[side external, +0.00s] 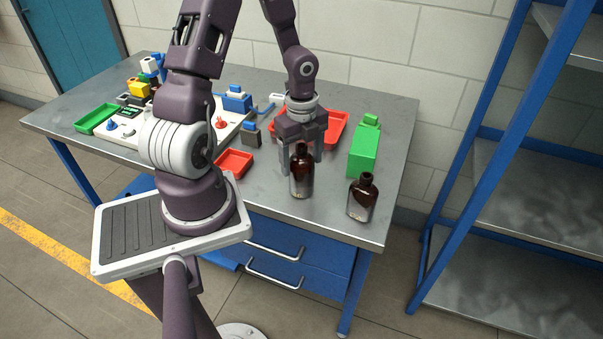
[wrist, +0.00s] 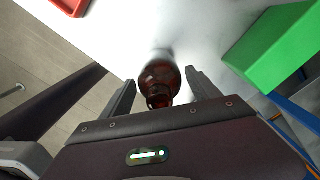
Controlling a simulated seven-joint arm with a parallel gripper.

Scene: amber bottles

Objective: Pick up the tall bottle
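The tall amber bottle (side external: 301,174) stands upright on the metal table near its front edge, with a pale label low on its side. My gripper (side external: 302,165) is above the table at this bottle, pointing down with a finger on either side of it. In the wrist view the bottle (wrist: 160,80) is between the two fingertips of my gripper (wrist: 160,77), with a narrow gap showing on each side. The gripper looks open. A shorter amber bottle (side external: 361,199) stands to the right, nearer the table's right corner.
A green carton-like block (side external: 363,152) stands behind the shorter bottle. A red tray (side external: 337,128) lies behind my gripper, and a small red tray (side external: 234,162) lies to the left. Several blocks and a white board (side external: 133,127) fill the table's left side. A blue shelf rack (side external: 487,160) stands right.

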